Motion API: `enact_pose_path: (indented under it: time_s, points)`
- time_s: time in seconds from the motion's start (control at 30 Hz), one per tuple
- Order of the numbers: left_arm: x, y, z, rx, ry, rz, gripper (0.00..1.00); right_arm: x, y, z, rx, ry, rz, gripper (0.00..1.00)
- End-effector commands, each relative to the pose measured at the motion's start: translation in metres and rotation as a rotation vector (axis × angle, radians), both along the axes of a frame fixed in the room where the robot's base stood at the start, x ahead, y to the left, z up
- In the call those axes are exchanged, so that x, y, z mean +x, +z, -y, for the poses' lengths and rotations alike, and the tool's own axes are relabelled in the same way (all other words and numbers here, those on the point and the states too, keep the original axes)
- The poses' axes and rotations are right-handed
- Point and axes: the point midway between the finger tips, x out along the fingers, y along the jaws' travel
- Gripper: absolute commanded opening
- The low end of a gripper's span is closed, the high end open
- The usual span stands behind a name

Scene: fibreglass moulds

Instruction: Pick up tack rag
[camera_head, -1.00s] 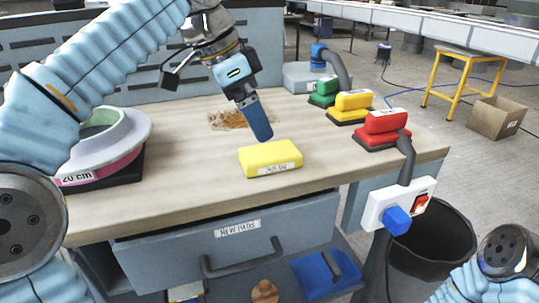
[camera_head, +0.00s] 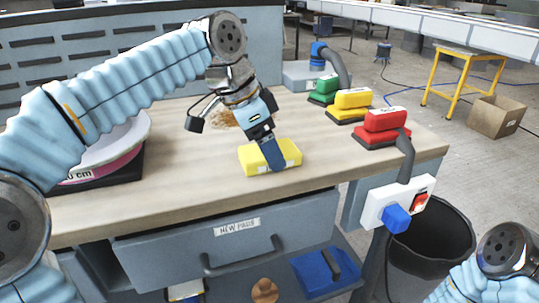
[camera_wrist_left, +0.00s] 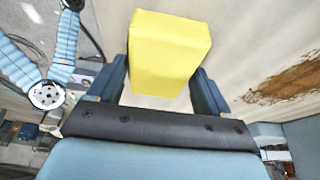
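The tack rag appears to be the yellow block (camera_head: 290,154) with a white label, lying on the wooden bench top near its front edge. Its label is mostly covered now by my gripper. My left gripper (camera_head: 274,163) comes down over the middle of the block. In the left wrist view the yellow block (camera_wrist_left: 168,45) lies ahead, with the open fingers (camera_wrist_left: 160,80) to either side of its near end. Whether they touch it cannot be told. My right arm shows at the bottom right, but its gripper is out of view.
Green (camera_head: 323,90), yellow (camera_head: 352,101) and red (camera_head: 384,122) sanders stand along the bench's right side. A round mould (camera_head: 112,150) stands at the left. A brown patch (camera_head: 222,118) lies behind my gripper. A drawer (camera_head: 240,245) and a black bin (camera_head: 440,245) are below.

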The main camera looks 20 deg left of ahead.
Motion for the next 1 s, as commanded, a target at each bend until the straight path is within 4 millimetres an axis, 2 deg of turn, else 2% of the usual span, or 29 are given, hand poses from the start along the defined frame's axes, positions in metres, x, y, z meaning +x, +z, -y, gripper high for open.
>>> enact_pose_path:
  time_s: [0.03, 0.2, 0.57, 0.67, 0.73, 1.0]
  points:
    - [0.0, 0.0, 0.0, 0.0, 0.0, 0.0, 0.71, 0.0, 0.0, 0.0, 0.0, 0.0, 0.0, 0.43]
    - [0.0, 0.0, 0.0, 0.0, 0.0, 0.0, 0.45, 0.0, 0.0, 0.0, 0.0, 0.0, 0.0, 0.43]
    - [0.001, 0.006, 0.0, -0.001, -0.001, 0.002, 0.44, 0.0, 0.0, 0.0, 0.0, 0.0, 0.0, 0.43]
    - [0.001, 0.018, 0.001, -0.001, -0.001, 0.004, 0.44, 0.0, 0.0, 0.0, 0.0, 0.0, 0.0, 0.43]
    - [0.001, 0.033, 0.0, -0.002, 0.0, 0.005, 0.44, 0.0, -0.001, 0.0, 0.0, 0.0, 0.0, 0.43]
    - [-0.039, 0.097, 0.047, -0.001, -0.008, 0.003, 0.44, 0.0, 0.0, 0.0, 0.0, 0.0, 0.0, 0.43]
